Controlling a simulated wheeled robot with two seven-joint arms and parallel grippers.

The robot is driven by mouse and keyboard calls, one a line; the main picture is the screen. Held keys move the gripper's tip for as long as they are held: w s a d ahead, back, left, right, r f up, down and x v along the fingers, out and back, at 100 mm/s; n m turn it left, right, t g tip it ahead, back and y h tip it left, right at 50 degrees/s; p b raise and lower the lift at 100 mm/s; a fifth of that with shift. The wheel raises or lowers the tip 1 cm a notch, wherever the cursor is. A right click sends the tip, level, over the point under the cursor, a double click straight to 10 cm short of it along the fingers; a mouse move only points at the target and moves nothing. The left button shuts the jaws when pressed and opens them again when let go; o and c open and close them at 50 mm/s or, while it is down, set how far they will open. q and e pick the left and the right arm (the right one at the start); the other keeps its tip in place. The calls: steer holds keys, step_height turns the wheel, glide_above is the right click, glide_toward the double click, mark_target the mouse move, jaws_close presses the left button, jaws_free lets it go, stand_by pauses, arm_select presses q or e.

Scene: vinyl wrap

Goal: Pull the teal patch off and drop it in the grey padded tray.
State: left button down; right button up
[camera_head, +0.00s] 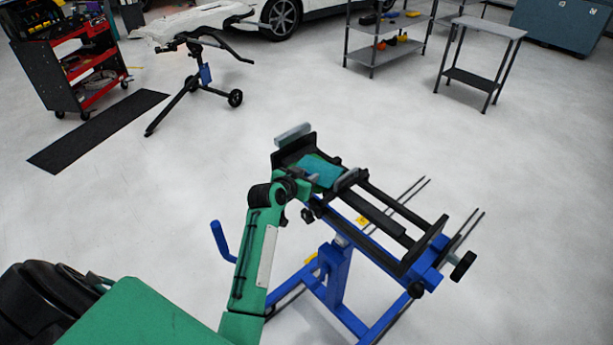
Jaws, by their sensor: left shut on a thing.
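The teal patch (321,167) shows as a small flat sheet at the far left end of the black-framed blue stand (338,270). My left gripper (328,182) is at the near side of the patch and shut on it; its fingertips are small and partly hidden by my wrist. I cannot tell how much of the patch still touches the surface under it. I cannot make out for sure a grey padded tray. My right gripper is not in view.
The stand's black rails (385,215) run to the lower right, with a blue crank handle (222,241) at left. A grey-topped table (488,27) and a shelf rack (385,55) stand behind. A red tool cart (85,65) is at far left. Open floor surrounds the stand.

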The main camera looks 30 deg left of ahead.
arm_select(q)
steer(key=shift+r, duration=0.1)
steer(key=shift+r+p, duration=1.2)
steer(key=shift+p, duration=0.05)
step_height(320, 180, up, 4)
steer(key=p, duration=0.4)
steer(key=shift+r, duration=0.25)
